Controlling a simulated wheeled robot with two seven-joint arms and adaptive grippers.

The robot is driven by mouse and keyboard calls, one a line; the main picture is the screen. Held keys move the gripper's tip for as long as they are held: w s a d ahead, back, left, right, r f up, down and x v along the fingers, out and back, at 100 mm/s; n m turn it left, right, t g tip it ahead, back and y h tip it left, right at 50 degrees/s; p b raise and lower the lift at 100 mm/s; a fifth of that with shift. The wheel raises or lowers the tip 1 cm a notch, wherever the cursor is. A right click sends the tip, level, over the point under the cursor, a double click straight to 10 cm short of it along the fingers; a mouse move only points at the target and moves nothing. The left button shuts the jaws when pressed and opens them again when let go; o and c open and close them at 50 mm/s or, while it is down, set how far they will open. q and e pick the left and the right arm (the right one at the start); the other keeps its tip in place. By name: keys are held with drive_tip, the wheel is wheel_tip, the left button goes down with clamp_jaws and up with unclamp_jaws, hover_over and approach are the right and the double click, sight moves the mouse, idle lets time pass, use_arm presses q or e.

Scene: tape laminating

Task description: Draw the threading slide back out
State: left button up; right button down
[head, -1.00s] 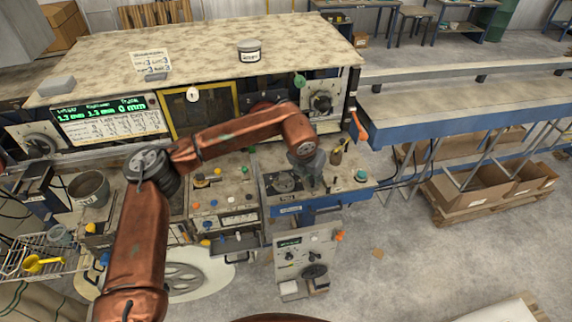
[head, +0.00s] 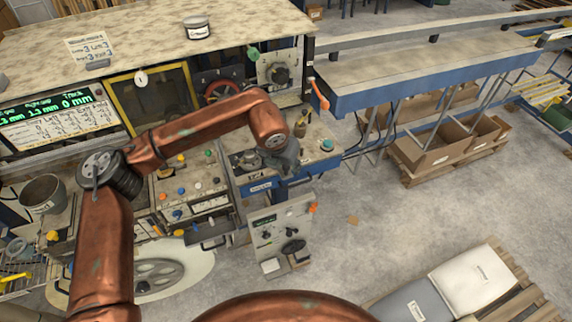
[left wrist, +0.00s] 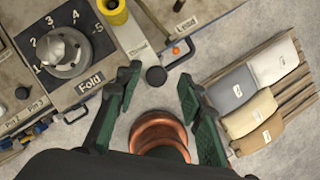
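My left gripper (left wrist: 160,102) is open and empty, with a dark green finger on each side of the left wrist view. In the head view the left gripper (head: 287,160) hangs over the blue-fronted bench unit (head: 262,187). A pale strip (left wrist: 137,42) with a small label, which seems to read "Thread", lies between the fold dial and the "Lead" plate. It may be the threading slide. A round black knob (left wrist: 156,76) stands at its near end, between and beyond my fingertips, apart from both. My right gripper is in neither view.
A "Fold" dial (left wrist: 66,52) and a yellow cylinder (left wrist: 113,10) stand near the strip. An orange knob (left wrist: 176,50) sits by the "Lead" plate. Labelled sacks (left wrist: 248,115) lie on a pallet at right. A control box (head: 283,235) stands below the unit. Open floor lies right of it.

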use_arm(q)
drive_tip(key=shift+w+a, duration=0.1)
drive_tip(key=v, duration=1.2)
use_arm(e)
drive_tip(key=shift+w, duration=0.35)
use_arm(q)
drive_tip(key=shift+f, duration=0.1)
